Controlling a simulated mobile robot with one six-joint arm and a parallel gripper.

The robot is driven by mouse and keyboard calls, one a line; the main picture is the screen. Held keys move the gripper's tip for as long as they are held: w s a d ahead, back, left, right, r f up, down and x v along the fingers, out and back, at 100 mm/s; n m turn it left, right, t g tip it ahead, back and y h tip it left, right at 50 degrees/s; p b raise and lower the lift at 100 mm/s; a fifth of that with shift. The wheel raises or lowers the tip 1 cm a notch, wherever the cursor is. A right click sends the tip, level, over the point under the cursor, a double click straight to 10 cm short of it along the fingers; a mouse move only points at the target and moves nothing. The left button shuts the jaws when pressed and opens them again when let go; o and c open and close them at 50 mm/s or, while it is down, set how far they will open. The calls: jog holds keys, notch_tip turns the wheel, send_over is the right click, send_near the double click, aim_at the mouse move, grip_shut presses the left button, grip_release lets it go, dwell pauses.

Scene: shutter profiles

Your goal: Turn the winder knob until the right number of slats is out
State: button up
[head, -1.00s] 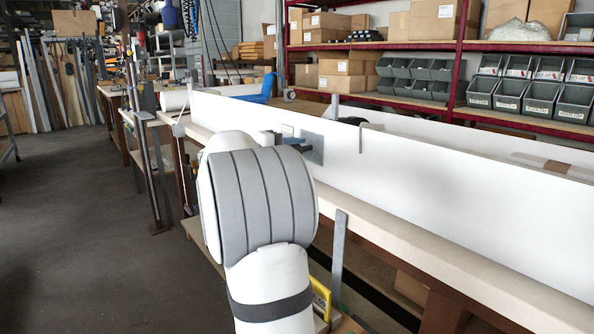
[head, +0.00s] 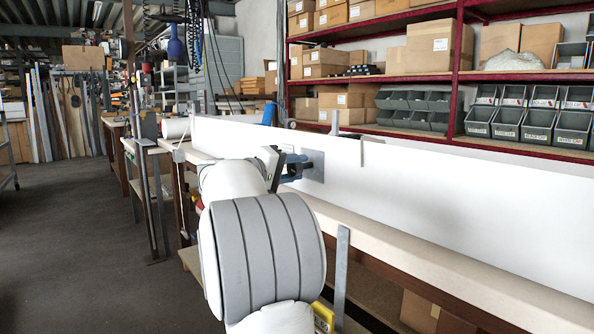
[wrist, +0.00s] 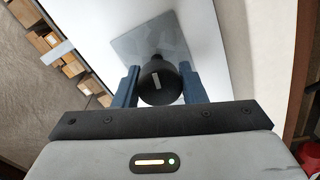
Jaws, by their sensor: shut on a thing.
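The winder knob (wrist: 158,84) is round and black with a short white mark on its face, in the middle of the wrist view. It stands out from a square grey metal plate (wrist: 150,45) on a long white panel. The blue fingers of my gripper (wrist: 159,80) are on either side of the knob, shut on it. In the head view, my gripper (head: 291,168) is at the grey plate (head: 314,166) on the panel's near face, and the knob is mostly hidden there. I cannot make out any slats.
The white panel (head: 440,190) stands along a long workbench (head: 450,257) running to the right. Red shelving (head: 457,70) with boxes and grey bins is behind it. A grey upright bar (head: 341,265) stands at the bench's front edge. The floor (head: 80,240) at left is clear.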

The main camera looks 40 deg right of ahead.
jog(key=shift+a+f, duration=0.1)
jog(key=shift+f, duration=0.2)
jog(key=o, duration=0.7)
jog(key=shift+a+r, duration=0.1)
jog(key=shift+o, duration=1.4)
jog(key=shift+r, duration=0.1)
jog(key=shift+r, duration=0.1)
jog(key=a+p, duration=0.2)
jog(key=a, duration=0.5)
jog(key=shift+w+a+r, duration=0.15)
jog(key=shift+w+a, duration=0.2)
